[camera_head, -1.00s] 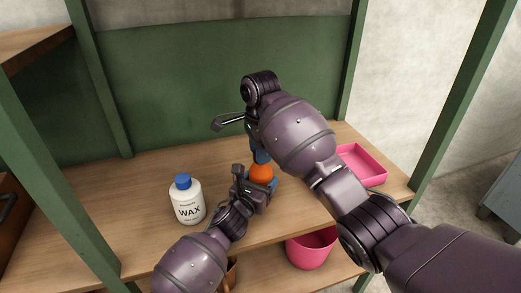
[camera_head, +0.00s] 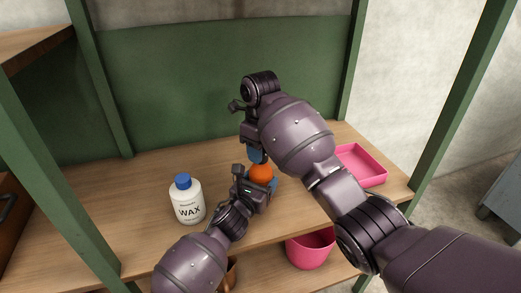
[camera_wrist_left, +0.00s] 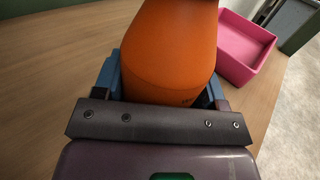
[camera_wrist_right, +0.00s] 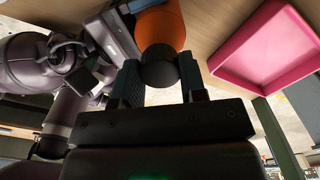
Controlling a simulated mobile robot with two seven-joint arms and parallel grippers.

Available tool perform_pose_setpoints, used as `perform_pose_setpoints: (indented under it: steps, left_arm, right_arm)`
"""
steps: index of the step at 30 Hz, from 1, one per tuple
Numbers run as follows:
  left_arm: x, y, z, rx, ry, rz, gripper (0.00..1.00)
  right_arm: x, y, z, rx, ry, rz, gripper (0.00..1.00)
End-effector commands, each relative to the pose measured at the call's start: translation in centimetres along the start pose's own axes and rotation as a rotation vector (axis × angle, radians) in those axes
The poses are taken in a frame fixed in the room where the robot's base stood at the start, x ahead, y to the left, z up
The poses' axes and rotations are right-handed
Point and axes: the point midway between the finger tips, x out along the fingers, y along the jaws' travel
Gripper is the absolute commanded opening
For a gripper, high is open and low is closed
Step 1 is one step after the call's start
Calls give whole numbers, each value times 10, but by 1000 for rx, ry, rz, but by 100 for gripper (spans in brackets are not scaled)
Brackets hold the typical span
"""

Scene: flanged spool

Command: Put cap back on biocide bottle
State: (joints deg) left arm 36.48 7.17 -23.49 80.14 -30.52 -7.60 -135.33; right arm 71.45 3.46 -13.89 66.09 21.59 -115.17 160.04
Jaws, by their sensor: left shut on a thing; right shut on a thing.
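The orange biocide bottle (camera_head: 261,173) stands on the wooden shelf, partly hidden by my grippers. It also shows in the left wrist view (camera_wrist_left: 170,50) and the right wrist view (camera_wrist_right: 160,27). My left gripper (camera_head: 264,184) is shut around the bottle's body from the front left. My right gripper (camera_head: 257,156) is above the bottle, pointing down, shut on the black cap (camera_wrist_right: 159,68). In the right wrist view the cap is between the blue-grey fingers, at the bottle's top end. I cannot tell whether it is fully seated.
A white wax bottle (camera_head: 187,202) with a blue cap stands to the left on the shelf (camera_head: 130,190). A pink tray (camera_head: 361,166) lies at the right. A pink bin (camera_head: 311,249) is on the level below. Green posts frame the shelf.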

Motion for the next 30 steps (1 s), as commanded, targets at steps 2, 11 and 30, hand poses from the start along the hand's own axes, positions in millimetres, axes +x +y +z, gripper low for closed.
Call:
perform_pose_setpoints:
  steps: [2,11,30]
  left_arm:
    - [0,0,-1,0,3,1,0]
    - [0,0,-1,0,2,1,0]
    - [0,0,-1,0,2,1,0]
  right_arm:
    - [-1,0,0,-2,-2,-1,17]
    - [0,0,0,-3,-1,0,64]
    - [-42,-1,0,-4,0,-3,64]
